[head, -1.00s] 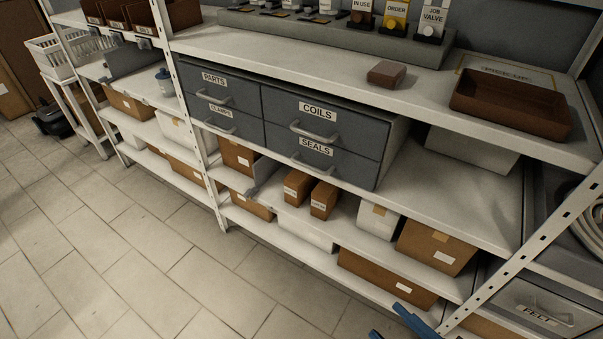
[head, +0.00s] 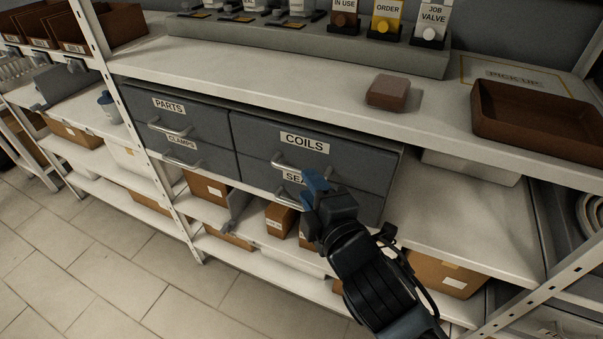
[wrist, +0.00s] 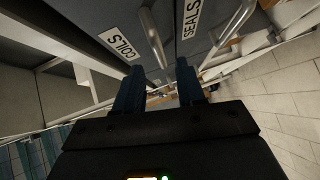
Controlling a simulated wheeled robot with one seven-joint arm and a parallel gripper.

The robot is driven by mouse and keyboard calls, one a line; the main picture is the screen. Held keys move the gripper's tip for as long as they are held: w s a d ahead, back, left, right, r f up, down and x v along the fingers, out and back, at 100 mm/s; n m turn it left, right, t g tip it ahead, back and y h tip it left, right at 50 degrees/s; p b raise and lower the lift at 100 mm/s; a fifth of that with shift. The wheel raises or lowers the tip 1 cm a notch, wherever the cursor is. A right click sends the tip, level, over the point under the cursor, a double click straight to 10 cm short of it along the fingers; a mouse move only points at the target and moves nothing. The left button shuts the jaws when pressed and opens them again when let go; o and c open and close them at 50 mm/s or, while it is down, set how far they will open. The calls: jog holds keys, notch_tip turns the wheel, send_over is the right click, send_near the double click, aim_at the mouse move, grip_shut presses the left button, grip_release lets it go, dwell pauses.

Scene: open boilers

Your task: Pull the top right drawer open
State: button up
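The top right drawer (head: 356,161) is grey, labelled COILS, and looks shut, its front flush with the drawers around it. Its pale bar handle (head: 290,166) sits below the label, partly behind my gripper in the head view. My gripper (head: 317,184) has blue fingers and is in front of the right-hand drawers, just below and right of that handle. In the wrist view the fingers (wrist: 158,88) are apart with nothing between them. The COILS handle (wrist: 152,38) shows ahead of the gap, beyond the fingertips. I cannot tell whether anything touches.
The SEALS drawer (head: 363,205) is directly below, its handle (head: 284,197) partly hidden by my gripper. PARTS and CLAMPS drawers are at left. A small brown block (head: 387,91) and a brown tray (head: 540,118) rest on the shelf above. Boxes fill the lower shelves.

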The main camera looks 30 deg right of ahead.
jog(key=shift+x, duration=2.5)
jog(key=shift+c, duration=0.5)
grip_shut()
